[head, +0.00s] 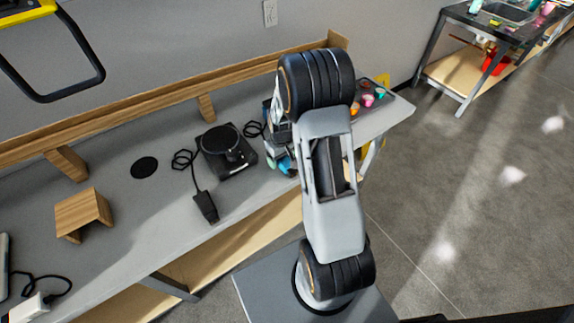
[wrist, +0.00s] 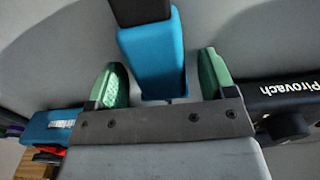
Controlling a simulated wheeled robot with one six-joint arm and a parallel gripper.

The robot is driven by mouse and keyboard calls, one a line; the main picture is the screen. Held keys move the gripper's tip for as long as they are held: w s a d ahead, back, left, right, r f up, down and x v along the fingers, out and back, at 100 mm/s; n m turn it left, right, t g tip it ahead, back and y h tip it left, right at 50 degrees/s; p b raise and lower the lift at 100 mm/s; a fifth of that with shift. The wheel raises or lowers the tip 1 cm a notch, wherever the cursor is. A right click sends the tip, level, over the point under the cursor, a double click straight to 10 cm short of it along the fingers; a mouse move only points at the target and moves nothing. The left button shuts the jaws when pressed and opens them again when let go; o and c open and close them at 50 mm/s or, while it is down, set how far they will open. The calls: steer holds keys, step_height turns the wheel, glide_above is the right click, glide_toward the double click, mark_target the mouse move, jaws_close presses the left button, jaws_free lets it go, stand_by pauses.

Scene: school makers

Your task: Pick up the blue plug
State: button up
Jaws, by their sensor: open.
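In the wrist view, a blue block-shaped piece with a black end, apparently the blue plug (wrist: 155,55), is between the green-padded fingers of my gripper (wrist: 165,80). The fingers are open, one on each side, with a visible gap to the right finger and a smaller one to the left. No firm contact shows. In the head view, my arm hides most of the gripper, and small blue pieces (head: 286,165) show just left of the arm on the workbench. I cannot tell which of them is the plug.
A black object lettered "Pirovach" (wrist: 290,90) lies right of the fingers; another blue piece (wrist: 50,127) lies left. On the grey workbench (head: 130,215) are a black round-topped device (head: 228,150), a black adapter (head: 206,207) and a wooden stand (head: 83,212). Colourful pots (head: 368,98) sit beyond my arm.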

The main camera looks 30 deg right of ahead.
mark_target(287, 167)
steer(key=c, duration=1)
steer(key=shift+c, duration=0.2)
steer(key=shift+r, duration=0.5)
step_height(287, 167, up, 3)
steer(key=shift+s+f+b, duration=0.15)
steer(key=shift+f+b, duration=0.05)
steer(key=shift+b, duration=0.15)
steer(key=s+r, duration=0.4)
steer(key=r, duration=0.1)
steer(key=shift+s+a+r, duration=0.1)
steer(key=shift+s+a, duration=0.1)
steer(key=shift+a, duration=0.15)
steer(key=s+a+r, duration=0.1)
steer(key=s+r, duration=0.3)
steer(key=s, duration=0.5)
steer(key=shift+a+b, duration=0.15)
steer(key=shift+b, duration=0.25)
steer(key=shift+s, duration=0.1)
